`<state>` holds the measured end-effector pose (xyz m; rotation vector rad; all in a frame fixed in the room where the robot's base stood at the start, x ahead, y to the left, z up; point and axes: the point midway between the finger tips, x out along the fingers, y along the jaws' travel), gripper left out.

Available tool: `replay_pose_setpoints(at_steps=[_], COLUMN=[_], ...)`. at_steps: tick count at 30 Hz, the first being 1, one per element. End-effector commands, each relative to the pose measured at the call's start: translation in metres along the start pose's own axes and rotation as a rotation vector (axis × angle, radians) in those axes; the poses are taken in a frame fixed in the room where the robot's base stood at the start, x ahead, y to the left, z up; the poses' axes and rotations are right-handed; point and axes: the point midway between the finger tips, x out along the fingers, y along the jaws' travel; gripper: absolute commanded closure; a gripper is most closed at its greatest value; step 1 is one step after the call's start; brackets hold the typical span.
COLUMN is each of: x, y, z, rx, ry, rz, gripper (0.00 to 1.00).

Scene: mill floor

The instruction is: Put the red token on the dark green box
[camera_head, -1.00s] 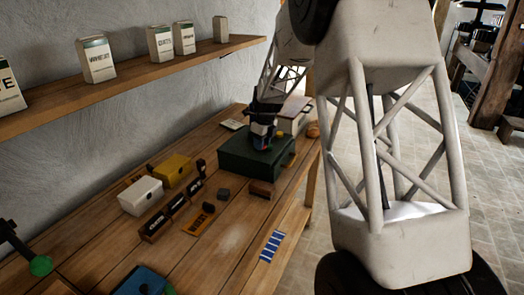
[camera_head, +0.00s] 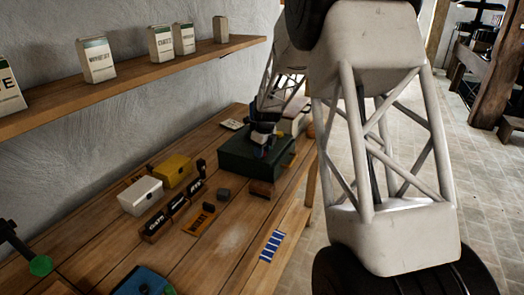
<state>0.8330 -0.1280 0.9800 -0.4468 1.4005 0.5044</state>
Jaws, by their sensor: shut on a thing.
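The dark green box (camera_head: 235,162) stands toward the far end of the wooden bench, lid shut. My gripper (camera_head: 262,150) points down at the top of this box, right of its middle. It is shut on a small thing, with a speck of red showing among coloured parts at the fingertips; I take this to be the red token. The token's outline is too small and too covered to make out. I cannot tell whether it touches the lid.
A yellow box (camera_head: 174,170) and a white box (camera_head: 140,196) stand left of the green box. A blue striped card (camera_head: 272,246) lies near the edge. A shelf (camera_head: 130,94) runs above.

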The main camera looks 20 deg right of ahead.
Motion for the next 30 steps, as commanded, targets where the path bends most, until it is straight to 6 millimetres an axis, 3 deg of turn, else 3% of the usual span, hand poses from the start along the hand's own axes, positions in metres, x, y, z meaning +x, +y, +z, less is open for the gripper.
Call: replay_pose_setpoints(at_steps=[9,10,11,23,30], x=[0.003,0.003,0.003,0.0,-0.017], y=[0.0,0.0,0.0,0.0,0.0], z=[0.0,0.0,0.0,0.0,0.0], rx=[0.0,0.0,0.0,0.0,0.0], ry=[0.0,0.0,0.0,0.0,-0.001], rz=[0.0,0.0,0.0,0.0,-0.001], gripper=[0.84,0.58,0.53,0.53,0.53])
